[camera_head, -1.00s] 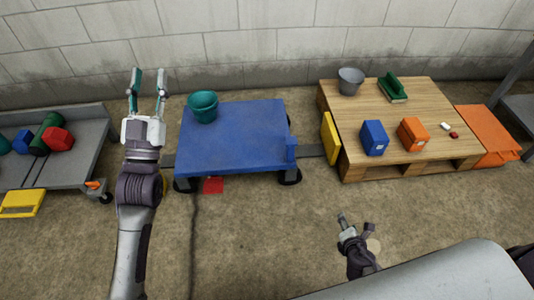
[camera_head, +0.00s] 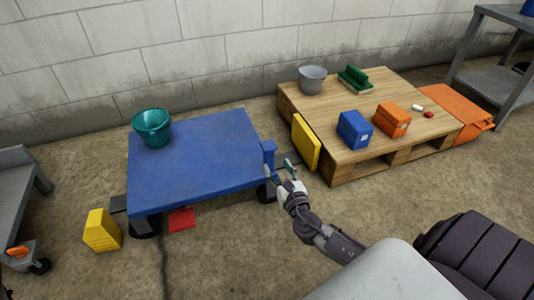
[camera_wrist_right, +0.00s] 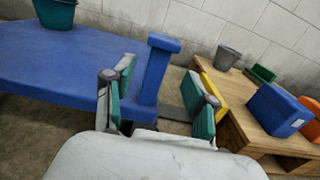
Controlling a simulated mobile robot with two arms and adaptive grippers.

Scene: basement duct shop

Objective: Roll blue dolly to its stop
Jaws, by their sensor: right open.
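The blue dolly (camera_head: 200,165) stands on the floor at centre left with a teal bucket (camera_head: 152,126) on its far left part. A short blue post (camera_head: 268,155) rises at its right edge. The post also shows in the right wrist view (camera_wrist_right: 158,70). My right gripper (camera_head: 280,168) is open and empty beside the post; in the wrist view its fingers spread on either side of the post's line, with contact unclear. A yellow plate (camera_head: 306,142) stands upright against the pallet's left side, a small gap from the dolly. My left gripper is out of view.
A wooden pallet (camera_head: 350,95) at right carries a grey bucket (camera_head: 312,80), blue box (camera_head: 354,128) and orange box (camera_head: 392,119). A red piece (camera_head: 182,218) lies under the dolly's near edge. A yellow block (camera_head: 102,230) stands left of it. Open floor lies in front.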

